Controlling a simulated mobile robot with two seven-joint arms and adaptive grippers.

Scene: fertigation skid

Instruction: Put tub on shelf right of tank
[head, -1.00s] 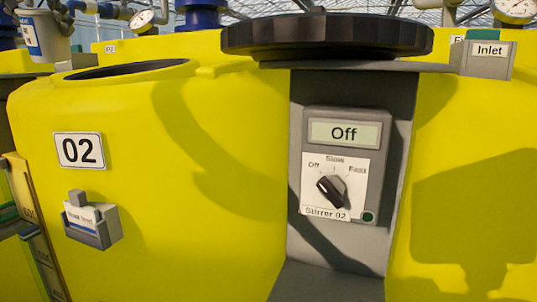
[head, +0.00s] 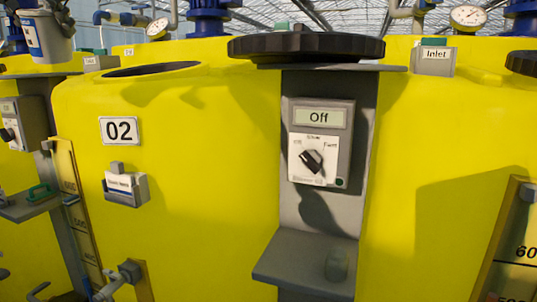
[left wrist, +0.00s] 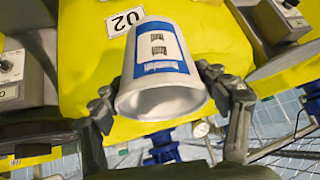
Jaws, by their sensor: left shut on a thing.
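My left gripper (head: 42,20) is shut on the tub (head: 47,42), a pale grey bucket with a blue and white label, held upright at the upper left of the head view. In the left wrist view, which is upside down, my fingers (left wrist: 160,92) grip either side of the tub (left wrist: 158,65) near its open rim. The yellow tank (head: 210,170) marked 02 fills the middle of the head view. A grey shelf (head: 285,270) stands below the stirrer panel, right of the 02 sign. My right gripper is out of view.
The stirrer box (head: 320,142) reads Off above the shelf. A dark, rounded lump (head: 337,265) shows at the shelf's right; I cannot tell what it is. Another shelf (head: 30,205) with a green handle is at left. A black lid (head: 305,46) overhangs the post.

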